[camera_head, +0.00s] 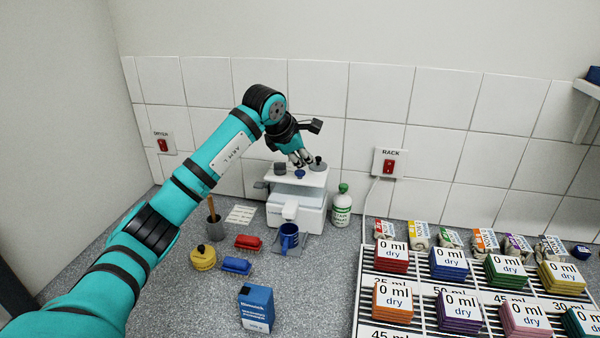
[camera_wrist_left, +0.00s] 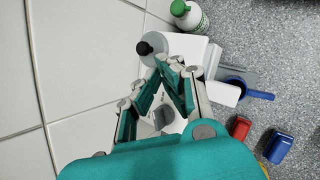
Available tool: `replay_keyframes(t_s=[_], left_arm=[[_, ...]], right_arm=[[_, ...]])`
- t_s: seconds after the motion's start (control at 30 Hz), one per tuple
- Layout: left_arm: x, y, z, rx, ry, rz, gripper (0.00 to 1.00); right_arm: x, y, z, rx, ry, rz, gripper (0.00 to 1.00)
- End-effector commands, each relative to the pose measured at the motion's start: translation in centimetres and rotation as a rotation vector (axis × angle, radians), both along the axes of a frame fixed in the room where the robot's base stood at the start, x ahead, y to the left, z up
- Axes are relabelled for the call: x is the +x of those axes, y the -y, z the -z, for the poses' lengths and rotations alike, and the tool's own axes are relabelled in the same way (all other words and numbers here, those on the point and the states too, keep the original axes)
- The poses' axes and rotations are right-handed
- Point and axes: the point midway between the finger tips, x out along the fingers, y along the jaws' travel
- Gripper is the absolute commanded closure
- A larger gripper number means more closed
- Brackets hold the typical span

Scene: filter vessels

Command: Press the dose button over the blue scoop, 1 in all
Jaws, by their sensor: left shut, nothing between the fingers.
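A white dosing machine (camera_head: 296,208) stands against the tiled wall. A small blue dose button (camera_head: 300,174) is on its top. The blue scoop (camera_head: 289,237) stands at its front, below the spout; its handle also shows in the left wrist view (camera_wrist_left: 262,95). My left gripper (camera_head: 302,161) is shut and empty, pointing down just above the blue button; I cannot tell whether it touches. In the left wrist view its fingertips (camera_wrist_left: 170,64) come together over the white top and the button is hidden. My right gripper is not in view.
A black knob (camera_head: 318,160) and a grey knob (camera_head: 280,168) flank the button. A green-capped bottle (camera_head: 341,206) stands right of the machine. A white rack (camera_head: 362,300) with coloured labelled stacks fills the right.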

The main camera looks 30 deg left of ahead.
Motion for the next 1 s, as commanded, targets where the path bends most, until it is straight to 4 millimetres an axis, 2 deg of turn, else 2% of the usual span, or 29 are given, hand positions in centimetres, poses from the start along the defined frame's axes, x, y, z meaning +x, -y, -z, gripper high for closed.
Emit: replay_keyframes(t_s=[0.77, 1.0], left_arm=[[0.0, -0.01, -0.01, 0.0, 0.0, 0.0, 1.0], [-0.02, -0.07, 0.63, 0.001, 0.0, -0.002, 1.0]], right_arm=[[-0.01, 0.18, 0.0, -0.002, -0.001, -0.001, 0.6], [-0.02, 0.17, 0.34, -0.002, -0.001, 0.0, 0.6]])
